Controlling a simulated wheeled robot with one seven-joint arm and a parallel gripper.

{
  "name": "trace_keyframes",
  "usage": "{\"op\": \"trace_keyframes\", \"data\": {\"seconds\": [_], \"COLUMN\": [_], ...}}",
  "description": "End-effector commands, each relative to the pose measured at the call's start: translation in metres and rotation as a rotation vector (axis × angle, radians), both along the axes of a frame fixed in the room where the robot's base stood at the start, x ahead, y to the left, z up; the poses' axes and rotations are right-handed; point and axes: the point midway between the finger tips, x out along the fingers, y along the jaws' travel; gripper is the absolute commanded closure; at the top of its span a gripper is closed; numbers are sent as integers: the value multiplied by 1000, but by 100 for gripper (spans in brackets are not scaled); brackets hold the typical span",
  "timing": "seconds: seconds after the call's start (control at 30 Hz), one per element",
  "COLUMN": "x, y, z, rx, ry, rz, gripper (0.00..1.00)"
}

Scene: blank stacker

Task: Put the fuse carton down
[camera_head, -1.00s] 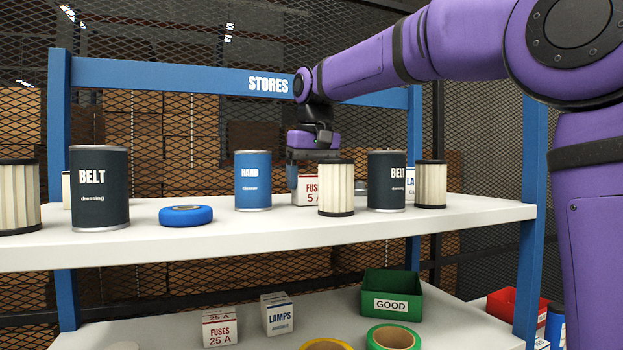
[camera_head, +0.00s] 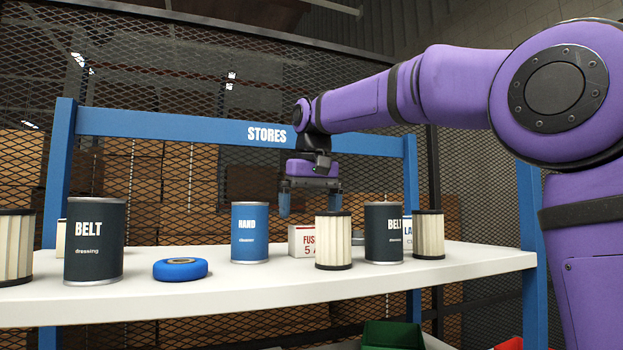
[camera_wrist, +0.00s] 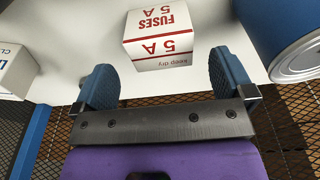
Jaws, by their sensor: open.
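The fuse carton (camera_head: 301,240) is a white box with red "FUSES 5 A" lettering. It stands upright on the white upper shelf, partly hidden behind a pleated filter in the head view. It also shows in the wrist view (camera_wrist: 158,36), ahead of and between the fingertips. My gripper (camera_head: 310,207) is open and empty above the carton, with a gap between the fingers and the box. In the wrist view the two blue fingers (camera_wrist: 163,70) are spread apart with nothing between them.
The shelf (camera_head: 330,282) also holds a blue "HAND" can (camera_head: 249,233), a dark "BELT" can (camera_head: 94,240), another dark can (camera_head: 383,233), pleated filters (camera_head: 333,241) and a blue tape roll (camera_head: 180,269). A white lamps carton (camera_wrist: 15,72) stands beside the fuse carton. Mesh stands behind.

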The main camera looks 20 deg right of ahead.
Motion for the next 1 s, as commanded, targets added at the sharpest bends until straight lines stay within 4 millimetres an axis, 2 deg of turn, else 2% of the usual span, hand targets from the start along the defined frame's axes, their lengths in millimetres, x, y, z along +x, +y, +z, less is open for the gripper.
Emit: {"op": "trace_keyframes", "data": {"seconds": [0.03,0.2,0.4,0.53,0.8,0.83,0.9,1.0], "x": [-1,-6,-10,-11,-12,-12,-12,-12], "y": [0,1,1,1,0,0,0,0], "z": [11,44,68,75,77,77,77,77], "rx": [1,1,1,0,0,0,0,0], "ry": [-3,-3,-1,-1,1,1,0,-1], "rz": [1,2,1,1,1,1,1,1], "gripper": [0,0,0,0,0,3,17,17]}}
